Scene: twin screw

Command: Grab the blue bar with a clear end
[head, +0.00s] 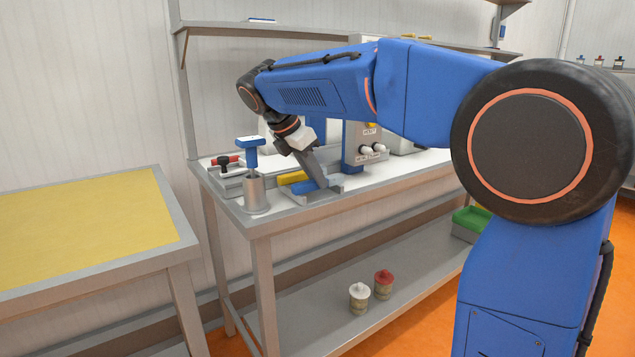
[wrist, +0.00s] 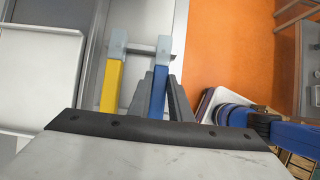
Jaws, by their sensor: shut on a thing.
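The blue bar (wrist: 158,90) has a pale clear end (wrist: 163,48) at its far tip. It lies in a grey rack on the workbench and also shows in the head view (head: 312,187). The yellow bar (wrist: 112,80), also with a pale end, lies roughly parallel to its left in the wrist view; it shows behind the blue bar in the head view (head: 292,178). My gripper (wrist: 161,82) is shut on the blue bar, one finger on each side of its coloured part. In the head view my gripper (head: 316,172) reaches down to the rack; the grip itself is small there.
A metal cup (head: 256,196) with a blue T-handled tool (head: 250,143) stands left of the rack. A blue-grey device (head: 362,145) stands right of it. The bench front edge is close to the rack. A yellow-topped table (head: 80,225) stands at left.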

